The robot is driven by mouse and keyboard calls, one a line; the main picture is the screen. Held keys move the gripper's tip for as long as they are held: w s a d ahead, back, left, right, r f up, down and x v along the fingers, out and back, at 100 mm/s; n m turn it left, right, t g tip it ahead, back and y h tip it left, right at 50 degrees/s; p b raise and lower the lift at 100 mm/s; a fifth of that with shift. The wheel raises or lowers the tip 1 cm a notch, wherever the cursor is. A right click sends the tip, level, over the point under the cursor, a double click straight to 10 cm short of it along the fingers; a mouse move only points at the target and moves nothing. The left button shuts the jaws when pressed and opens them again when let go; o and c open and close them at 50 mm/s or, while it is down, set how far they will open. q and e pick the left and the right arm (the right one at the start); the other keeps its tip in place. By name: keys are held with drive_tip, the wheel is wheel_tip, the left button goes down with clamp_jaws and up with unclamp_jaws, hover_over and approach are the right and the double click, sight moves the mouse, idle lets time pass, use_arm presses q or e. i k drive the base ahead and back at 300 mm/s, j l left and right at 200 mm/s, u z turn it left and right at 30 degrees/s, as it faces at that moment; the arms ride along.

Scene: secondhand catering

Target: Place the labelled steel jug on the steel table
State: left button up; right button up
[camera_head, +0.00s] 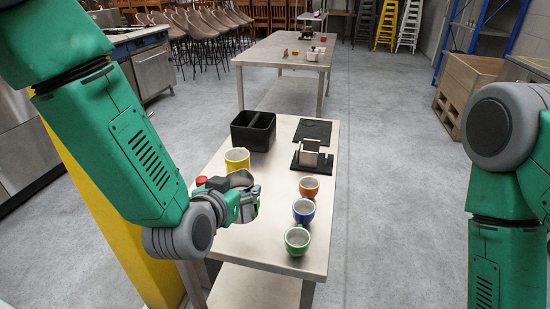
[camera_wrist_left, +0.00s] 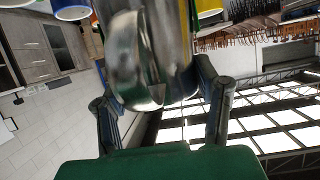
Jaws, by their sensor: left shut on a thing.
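My left gripper (camera_head: 248,197) is shut on a shiny steel jug (camera_head: 240,179) at the left side of the near steel table (camera_head: 270,238). The gripper and wrist hide much of the jug in the head view. In the left wrist view the jug (camera_wrist_left: 150,55) fills the space between the two fingers (camera_wrist_left: 160,105). Its label cannot be made out. I cannot tell whether its base touches the tabletop. My right arm is at the right edge of the head view, with its gripper out of sight.
A yellow cup (camera_head: 237,160) stands just behind the jug, with a red item (camera_head: 201,181) to its left. Orange (camera_head: 309,187), blue (camera_head: 304,210) and green (camera_head: 297,240) cups line the right side. A black bin (camera_head: 253,131) and a dark stand (camera_head: 312,160) are farther back.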

sight(273, 181)
drive_tip(key=i+l, duration=0.15)
drive_tip(key=i, duration=0.25)
drive_tip(key=i+l, duration=0.15)
drive_tip(key=i, duration=0.25)
